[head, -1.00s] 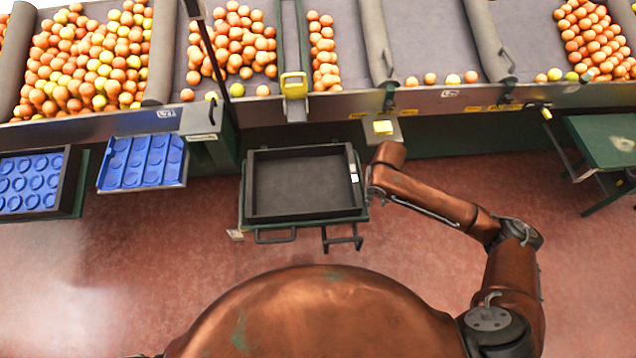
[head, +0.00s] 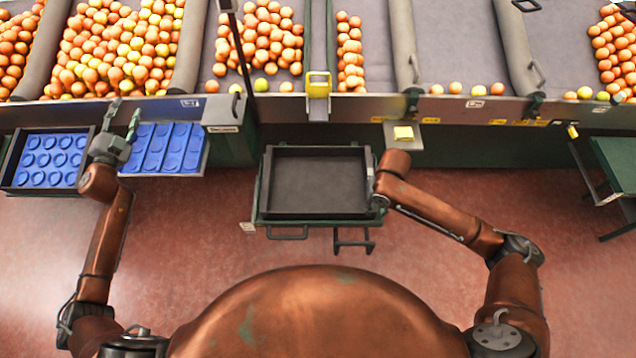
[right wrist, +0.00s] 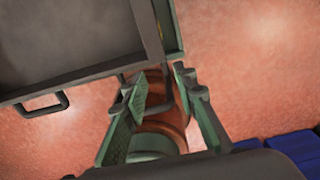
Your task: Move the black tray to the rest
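The black tray (head: 318,180) is a shallow, empty rectangular box on a green stand (head: 262,215) below the conveyor's front edge. Its dark corner also shows in the right wrist view (right wrist: 70,45). My right gripper (right wrist: 160,82) has its two green-padded fingers apart, near the tray's edge; a thin dark handle bar shows in the gap between them. I cannot tell if they touch it. In the head view this gripper is mostly hidden by its wrist at the tray's right side. My left gripper (head: 124,117) is open and empty above the blue trays. I cannot surely identify the rest.
Blue moulded trays (head: 52,158) (head: 165,147) stand at the left. The conveyor (head: 440,50) with heaps of oranges runs across the back. Two handles (head: 354,240) stick out at the stand's front. A green table (head: 615,160) is at the far right. The red floor between is clear.

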